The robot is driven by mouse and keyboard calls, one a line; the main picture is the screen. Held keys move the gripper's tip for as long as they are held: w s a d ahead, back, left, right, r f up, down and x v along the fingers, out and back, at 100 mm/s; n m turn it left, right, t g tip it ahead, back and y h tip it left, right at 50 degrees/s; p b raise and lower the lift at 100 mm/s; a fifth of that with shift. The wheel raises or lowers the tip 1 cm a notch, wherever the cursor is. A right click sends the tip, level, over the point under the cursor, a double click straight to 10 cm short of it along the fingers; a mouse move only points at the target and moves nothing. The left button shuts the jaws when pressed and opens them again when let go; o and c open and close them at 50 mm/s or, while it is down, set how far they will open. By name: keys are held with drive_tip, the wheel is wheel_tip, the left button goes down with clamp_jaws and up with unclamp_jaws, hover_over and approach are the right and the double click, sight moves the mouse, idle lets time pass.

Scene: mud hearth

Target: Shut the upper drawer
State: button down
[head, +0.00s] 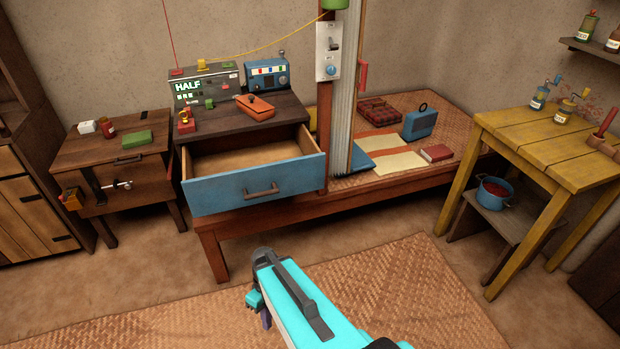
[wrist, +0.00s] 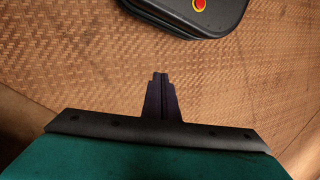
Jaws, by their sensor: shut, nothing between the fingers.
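The upper drawer (head: 253,183) has a blue front and a dark bar handle (head: 261,191). It is pulled well out of the dark wooden cabinet (head: 225,120), and its inside looks empty. My gripper (head: 260,312) is in the lower middle of the head view, in front of and below the drawer, apart from it. In the wrist view my gripper (wrist: 160,80) points down over the woven mat with its fingers together and nothing between them. The drawer is not in the wrist view.
A low wooden bench (head: 290,209) runs below the drawer. A small side table (head: 115,165) stands left and a yellow table (head: 545,140) right. The woven mat (head: 400,285) is mostly clear in front. A radio-like box (head: 267,75) and an orange item (head: 255,106) sit on the cabinet.

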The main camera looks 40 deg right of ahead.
drive_tip(key=w+d+r+n+t+y, duration=0.1)
drive_tip(key=w+d+r+n+t, duration=0.15)
drive_tip(key=w+d+r, duration=0.55)
drive_tip(key=d+r+n+t+h, duration=0.1)
drive_tip(key=d+r+n+t, duration=0.6)
drive_tip(key=d+r, duration=1.9)
wheel_tip(320, 180, up, 4)
drive_tip(key=shift+w+d+f+p, duration=0.1)
drive_tip(key=shift+w+d+p, duration=0.25)
drive_tip(key=shift+p, duration=0.1)
drive_tip(key=shift+w, duration=0.1)
drive_tip(key=p, duration=0.2)
approach(302, 184)
wheel_tip(302, 184, down, 3)
drive_tip(key=a, duration=0.2)
drive_tip(key=shift+w+d+f+p, duration=0.1)
drive_tip(key=shift+w+d+p, duration=0.15)
drive_tip(key=shift+w, duration=0.35)
drive_tip(key=shift+w+d+p, duration=0.25)
drive_tip(key=shift+w, duration=0.35)
